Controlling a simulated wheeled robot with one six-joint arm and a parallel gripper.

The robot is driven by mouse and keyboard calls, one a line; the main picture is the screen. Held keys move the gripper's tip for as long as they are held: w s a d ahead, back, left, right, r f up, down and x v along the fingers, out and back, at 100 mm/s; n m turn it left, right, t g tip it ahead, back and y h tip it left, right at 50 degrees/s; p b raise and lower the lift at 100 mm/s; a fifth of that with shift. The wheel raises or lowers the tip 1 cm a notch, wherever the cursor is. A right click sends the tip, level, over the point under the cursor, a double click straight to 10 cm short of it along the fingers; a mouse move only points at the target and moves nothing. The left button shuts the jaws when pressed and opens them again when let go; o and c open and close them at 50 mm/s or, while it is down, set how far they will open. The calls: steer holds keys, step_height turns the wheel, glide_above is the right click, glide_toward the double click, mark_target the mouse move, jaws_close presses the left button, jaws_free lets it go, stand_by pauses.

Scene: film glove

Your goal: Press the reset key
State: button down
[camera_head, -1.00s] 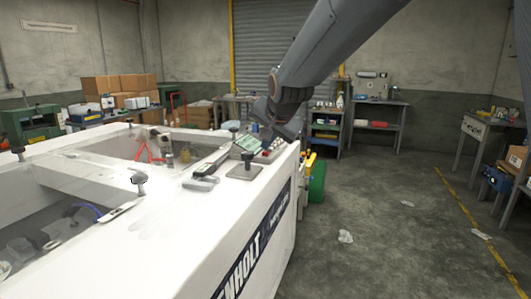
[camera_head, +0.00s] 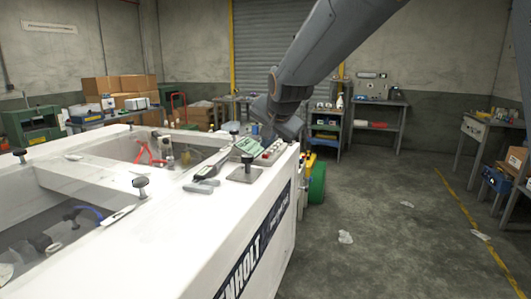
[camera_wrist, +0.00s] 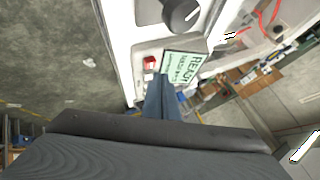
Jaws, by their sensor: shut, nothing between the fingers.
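A small control panel with a green display (camera_head: 248,145) sits on the white machine top, with a row of keys beside it. In the wrist view the display (camera_wrist: 181,67) reads "READY" above a smaller line. A red key (camera_wrist: 150,63) is just left of the display. I cannot read any key label, so I cannot tell which key is reset. My gripper (camera_wrist: 162,82) is shut and empty, its tips over the near edge of the panel, hiding part of it. Contact cannot be judged.
A black knob (camera_head: 245,170) stands up from a plate near the panel, also large in the wrist view (camera_wrist: 181,14). A handheld device (camera_head: 210,168) lies beside it. The machine has open wells to the left. The floor at right is mostly clear.

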mark_target(267, 159)
steer(key=shift+r, duration=0.15)
step_height(267, 159, up, 5)
steer(key=p, duration=0.3)
stand_by(0.5)
stand_by(0.4)
steer(key=s+d+f+n+g+h+b, duration=0.1)
steer(key=s+d+f+n+g, duration=0.1)
steer(key=s+d+f, duration=0.4)
steer(key=s+d+f+n+g+b, duration=0.2)
steer(key=s+d+f, duration=0.5)
steer(key=s+f, duration=0.7)
steer(key=s+d+f+n+g+h+b, duration=0.1)
steer(key=s+d+f+g, duration=0.2)
steer(key=s+d+f, duration=0.3)
steer(key=s+f, duration=0.4)
steer(key=s, duration=0.1)
steer(key=shift+s+d+n+h+b, duration=0.25)
steer(key=shift+d+n+h+b, duration=0.05)
steer(key=shift+n, duration=0.1)
